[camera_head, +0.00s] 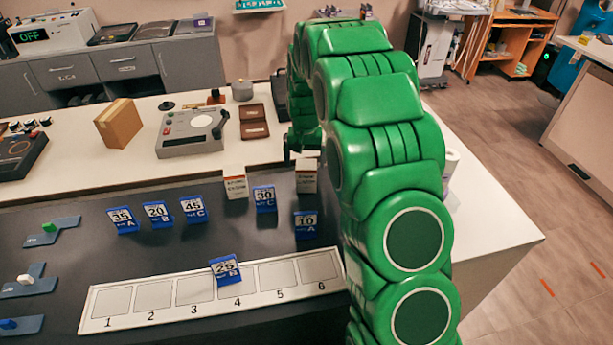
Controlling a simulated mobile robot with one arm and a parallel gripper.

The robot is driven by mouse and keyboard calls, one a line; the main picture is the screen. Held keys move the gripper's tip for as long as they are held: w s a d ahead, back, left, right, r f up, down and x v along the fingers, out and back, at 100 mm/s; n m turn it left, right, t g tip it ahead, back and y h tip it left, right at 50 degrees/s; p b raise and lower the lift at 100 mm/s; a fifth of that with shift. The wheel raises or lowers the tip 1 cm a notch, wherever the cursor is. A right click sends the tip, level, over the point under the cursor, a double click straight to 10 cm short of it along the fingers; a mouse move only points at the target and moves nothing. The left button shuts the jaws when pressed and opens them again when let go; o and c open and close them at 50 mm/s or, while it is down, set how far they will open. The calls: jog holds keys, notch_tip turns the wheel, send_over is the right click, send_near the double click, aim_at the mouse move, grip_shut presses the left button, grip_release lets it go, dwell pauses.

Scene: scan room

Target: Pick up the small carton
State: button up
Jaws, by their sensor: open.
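Two small white cartons with printed fronts stand upright on the dark mat: the left carton (235,186) and the right carton (306,180). A larger plain brown box (118,123) stands farther back on the white counter. My green arm reaches across the counter, and my gripper (304,153) is small and dark, mostly hidden behind and below the arm. It is open and appears just above or behind the right carton; I cannot tell the exact gap. The arm's edge is close to that carton's right side in the picture.
Several blue number cards stand on the mat, one (306,225) in front of the right carton and one (265,198) between the cartons. Another card (226,269) is on the numbered strip (153,296). A grey device (192,132) and brown case (253,121) stand behind.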

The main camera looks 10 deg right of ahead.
aim_at(306, 176)
jog(key=shift+w+d+f, duration=0.15)
jog(key=shift+f, duration=1.2)
jog(key=shift+w+d+f, duration=0.1)
jog(key=shift+f, duration=1.2)
jog(key=c, duration=1.1)
jog(key=shift+r, duration=0.1)
